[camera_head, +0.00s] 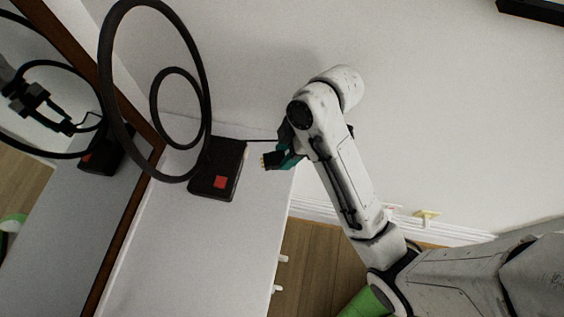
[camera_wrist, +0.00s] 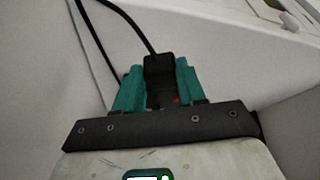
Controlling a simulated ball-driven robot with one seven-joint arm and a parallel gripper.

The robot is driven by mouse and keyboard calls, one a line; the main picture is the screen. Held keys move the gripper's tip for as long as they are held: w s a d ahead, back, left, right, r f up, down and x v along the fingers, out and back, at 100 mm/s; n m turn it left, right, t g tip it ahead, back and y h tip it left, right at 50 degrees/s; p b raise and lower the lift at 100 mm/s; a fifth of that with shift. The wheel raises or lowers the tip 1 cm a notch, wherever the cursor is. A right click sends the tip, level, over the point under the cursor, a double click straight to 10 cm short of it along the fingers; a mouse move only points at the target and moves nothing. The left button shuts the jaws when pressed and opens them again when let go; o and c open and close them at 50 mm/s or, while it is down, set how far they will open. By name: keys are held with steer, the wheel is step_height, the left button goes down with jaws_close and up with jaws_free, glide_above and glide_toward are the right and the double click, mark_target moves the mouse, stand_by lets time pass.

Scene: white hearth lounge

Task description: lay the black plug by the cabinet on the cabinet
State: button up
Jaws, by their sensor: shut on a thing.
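My gripper (camera_head: 286,152) with teal fingers is shut on the black plug (camera_head: 272,160), whose gold-coloured prongs stick out to the left. The plug hangs at or just over the right edge of the white cabinet (camera_head: 215,245); I cannot tell if it touches the top. In the wrist view the plug (camera_wrist: 159,72) sits between both teal fingers (camera_wrist: 160,92), and a black cable runs from it to the upper left. The cabinet's pale top and edge (camera_wrist: 235,45) show behind it. My gripper's far side is partly hidden by my arm in the head view.
A black ring sculpture (camera_head: 207,75) rises from a black base (camera_head: 231,159) with a red square, left of the plug. A wood-framed mirror (camera_head: 126,218) stands along the cabinet's left side. The cabinet top in front of the base is bare. A wall socket (camera_head: 427,214) is low on the right.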

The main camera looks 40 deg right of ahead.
mark_target(283, 157)
steer(key=shift+w+f+b, duration=0.4)
steer(key=shift+f, duration=0.15)
steer(key=shift+w+f, duration=0.15)
steer(key=shift+f, duration=0.75)
steer(key=shift+w+f, duration=0.1)
steer(key=shift+f, duration=0.75)
steer(key=shift+a+f, duration=0.1)
steer(key=o, duration=1.1)
steer(key=shift+c, duration=0.2)
steer(key=shift+r, duration=0.45)
steer(key=p+v, duration=0.9)
steer(key=v, duration=0.2)
steer(key=shift+r, duration=0.2)
